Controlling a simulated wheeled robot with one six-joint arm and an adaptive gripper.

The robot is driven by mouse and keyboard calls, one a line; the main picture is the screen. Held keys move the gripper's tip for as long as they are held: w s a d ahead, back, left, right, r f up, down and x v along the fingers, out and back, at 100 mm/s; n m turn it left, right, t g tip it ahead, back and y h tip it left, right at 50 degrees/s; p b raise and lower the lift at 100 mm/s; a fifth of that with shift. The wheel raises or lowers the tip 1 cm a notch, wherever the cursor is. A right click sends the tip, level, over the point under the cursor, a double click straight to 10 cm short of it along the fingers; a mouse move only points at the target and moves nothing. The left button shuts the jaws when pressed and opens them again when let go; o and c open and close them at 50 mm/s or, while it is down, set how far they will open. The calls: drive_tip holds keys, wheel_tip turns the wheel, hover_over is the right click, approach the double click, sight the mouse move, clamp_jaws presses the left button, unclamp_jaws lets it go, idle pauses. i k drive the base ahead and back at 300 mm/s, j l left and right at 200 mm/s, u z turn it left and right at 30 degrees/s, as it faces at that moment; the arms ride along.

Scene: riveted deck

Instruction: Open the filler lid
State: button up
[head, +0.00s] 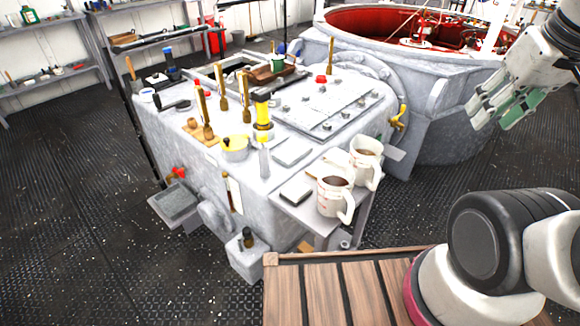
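My gripper (488,121) hangs at the upper right, well apart from the machine top, with pale fingers and green pads. Nothing is visible in it.
Brass levers (222,90) rise near the yellow top. Two white mugs (335,193) of dark liquid stand on the machine's right-hand shelf. A bolted plate (325,105) covers the back right. A red-lined round tub (440,60) stands behind. Dark floor lies open at left.

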sight(234, 143)
drive_tip(key=i+j+u, duration=0.1)
drive_tip(key=j+u, duration=0.2)
drive_tip(key=j, duration=0.15)
drive_tip(key=i+j+u, duration=0.1)
drive_tip(key=j+u, duration=0.15)
drive_tip(key=j, duration=0.15)
drive_tip(key=i+j+u, duration=0.3)
drive_tip(key=k+j, duration=0.1)
